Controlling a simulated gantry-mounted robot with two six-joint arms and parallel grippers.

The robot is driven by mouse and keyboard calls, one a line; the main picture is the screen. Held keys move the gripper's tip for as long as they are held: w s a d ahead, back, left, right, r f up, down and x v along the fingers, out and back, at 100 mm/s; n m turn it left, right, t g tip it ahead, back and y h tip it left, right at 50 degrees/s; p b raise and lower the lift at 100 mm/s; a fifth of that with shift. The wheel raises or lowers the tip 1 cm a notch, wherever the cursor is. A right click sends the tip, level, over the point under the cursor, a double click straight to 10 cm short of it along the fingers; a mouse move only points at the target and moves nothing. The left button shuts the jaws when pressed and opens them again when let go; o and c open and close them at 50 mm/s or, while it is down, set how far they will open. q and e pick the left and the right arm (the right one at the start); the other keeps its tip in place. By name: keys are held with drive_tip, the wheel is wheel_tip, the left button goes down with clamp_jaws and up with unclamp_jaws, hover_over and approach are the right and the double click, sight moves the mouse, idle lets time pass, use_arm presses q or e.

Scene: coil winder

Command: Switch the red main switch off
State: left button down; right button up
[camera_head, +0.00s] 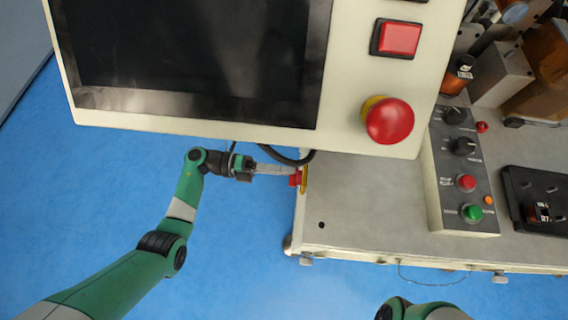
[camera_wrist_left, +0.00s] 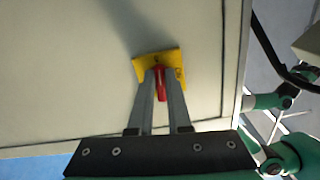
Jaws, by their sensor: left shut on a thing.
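The red main switch (camera_head: 295,179) sits on a yellow plate (camera_head: 304,180) on the left side of the machine cabinet. My left gripper (camera_head: 289,171) reaches it from the left, below the screen panel. In the left wrist view the red switch handle (camera_wrist_left: 160,84) stands between the two fingers of my left gripper (camera_wrist_left: 161,76), which are shut on it. The yellow plate (camera_wrist_left: 172,58) shows behind the fingertips, partly hidden by them. A piece of my right arm shows at the bottom of the head view; its gripper is out of view.
The screen panel (camera_head: 200,109) with a red emergency button (camera_head: 389,121) hangs over the cabinet close above my left gripper. A black cable (camera_head: 285,158) runs beneath it. A control box (camera_head: 463,185) with knobs and buttons stands at right. The blue floor (camera_head: 237,255) is clear.

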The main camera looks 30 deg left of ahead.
use_arm(q)
drive_tip(key=shift+n+p, duration=0.3)
drive_tip(key=shift+n, duration=0.3)
drive_tip(key=shift+f, duration=0.1)
drive_tip(key=c, duration=0.9)
unclamp_jaws()
drive_tip(key=shift+o, duration=0.2)
drive_tip(key=v, duration=1.1)
drive_tip(key=shift+a, duration=0.3)
drive_tip(key=shift+s, duration=0.15)
